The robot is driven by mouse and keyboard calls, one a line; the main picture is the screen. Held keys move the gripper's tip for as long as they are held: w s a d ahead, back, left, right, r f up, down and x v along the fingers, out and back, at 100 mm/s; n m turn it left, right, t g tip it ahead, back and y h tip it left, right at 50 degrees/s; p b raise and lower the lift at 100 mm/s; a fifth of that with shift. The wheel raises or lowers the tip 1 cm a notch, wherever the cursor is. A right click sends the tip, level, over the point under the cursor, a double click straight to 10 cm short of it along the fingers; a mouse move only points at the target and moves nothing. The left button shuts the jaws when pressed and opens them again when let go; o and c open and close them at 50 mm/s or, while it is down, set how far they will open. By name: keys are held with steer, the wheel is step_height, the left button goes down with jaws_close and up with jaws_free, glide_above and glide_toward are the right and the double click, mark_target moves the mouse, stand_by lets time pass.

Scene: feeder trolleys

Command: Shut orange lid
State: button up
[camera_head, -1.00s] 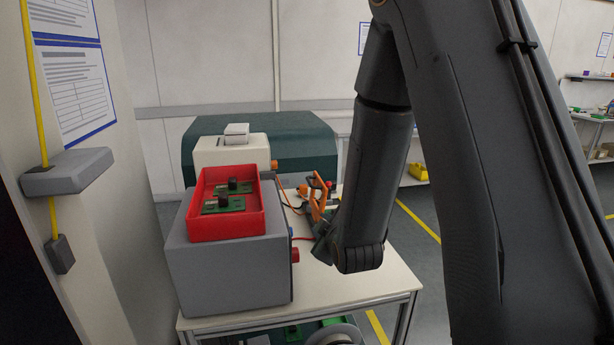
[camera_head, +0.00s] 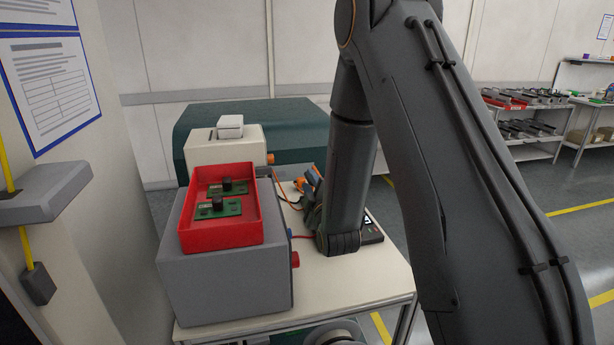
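My arm reaches down over the white table, and its wrist hides much of the table's right part. My gripper (camera_head: 313,207) shows only partly, as dark pieces just left of the wrist; I cannot see whether its fingers are open. A small orange part (camera_head: 303,184) shows just beyond the gripper, with a blue-grey piece beside it. I cannot tell for sure whether this is the orange lid, how far it is tilted, or whether the gripper touches it. A dark device (camera_head: 372,232) shows partly to the right of the wrist.
A grey box (camera_head: 225,283) on the white table (camera_head: 390,285) holds a red tray (camera_head: 222,238) with green boards. A white printer-like unit (camera_head: 223,148) and a dark green case (camera_head: 300,124) stand behind. Shelves with parts (camera_head: 530,130) stand far right.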

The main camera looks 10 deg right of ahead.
steer(key=shift+w+a+p, duration=0.1)
steer(key=shift+w+p, duration=0.2)
steer(key=shift+w, duration=1.1)
jaws_close()
